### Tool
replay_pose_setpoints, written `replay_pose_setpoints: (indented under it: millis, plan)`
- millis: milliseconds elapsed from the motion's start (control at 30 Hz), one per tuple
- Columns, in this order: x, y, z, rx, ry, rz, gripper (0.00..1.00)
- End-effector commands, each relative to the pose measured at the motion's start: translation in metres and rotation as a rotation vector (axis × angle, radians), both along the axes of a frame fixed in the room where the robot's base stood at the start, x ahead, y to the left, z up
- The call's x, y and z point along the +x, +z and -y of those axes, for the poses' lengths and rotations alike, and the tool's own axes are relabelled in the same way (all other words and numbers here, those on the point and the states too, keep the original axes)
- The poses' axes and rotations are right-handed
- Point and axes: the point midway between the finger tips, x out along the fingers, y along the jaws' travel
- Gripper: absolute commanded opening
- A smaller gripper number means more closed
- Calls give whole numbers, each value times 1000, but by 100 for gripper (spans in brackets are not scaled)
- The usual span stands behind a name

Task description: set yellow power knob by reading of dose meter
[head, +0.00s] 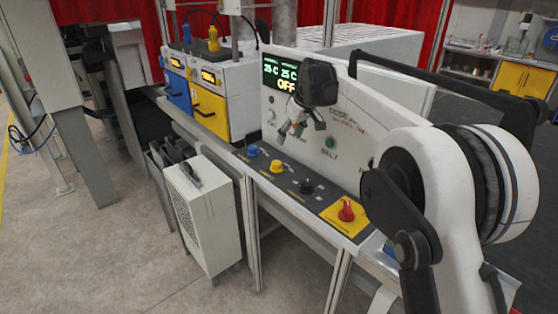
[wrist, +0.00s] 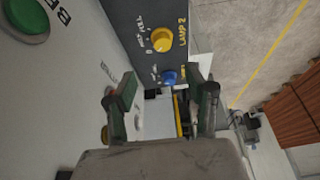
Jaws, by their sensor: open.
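The yellow power knob (head: 277,166) sits on the dark control strip, between a blue knob (head: 252,151) and a black knob (head: 306,187). In the wrist view the yellow knob (wrist: 162,39) stands beside the lettering "LAMP 2", beyond my fingertips. My gripper (head: 291,128) is open and empty, in front of the white panel and above the knob strip. It also shows in the wrist view (wrist: 160,82), apart from the yellow knob. The panel bears a "DOSE" label (head: 340,112) with small red text; no dose reading is legible. My arm covers part of the panel.
A display (head: 282,74) reads 25 C, 25 C and OFF, partly covered by my wrist. A green belt button (head: 330,142) is on the panel, and a red knob (head: 346,212) on a yellow plate. Blue (head: 178,92) and yellow (head: 210,112) lamp units stand behind.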

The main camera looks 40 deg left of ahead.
Motion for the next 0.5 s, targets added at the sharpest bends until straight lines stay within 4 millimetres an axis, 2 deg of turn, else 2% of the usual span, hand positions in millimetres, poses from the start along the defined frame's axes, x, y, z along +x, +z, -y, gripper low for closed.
replay_pose_setpoints:
  millis: [267,500]
  plan:
    - [-2,-19,-16,-3,20,0,49]
    - [1,-57,-32,-3,19,1,49]
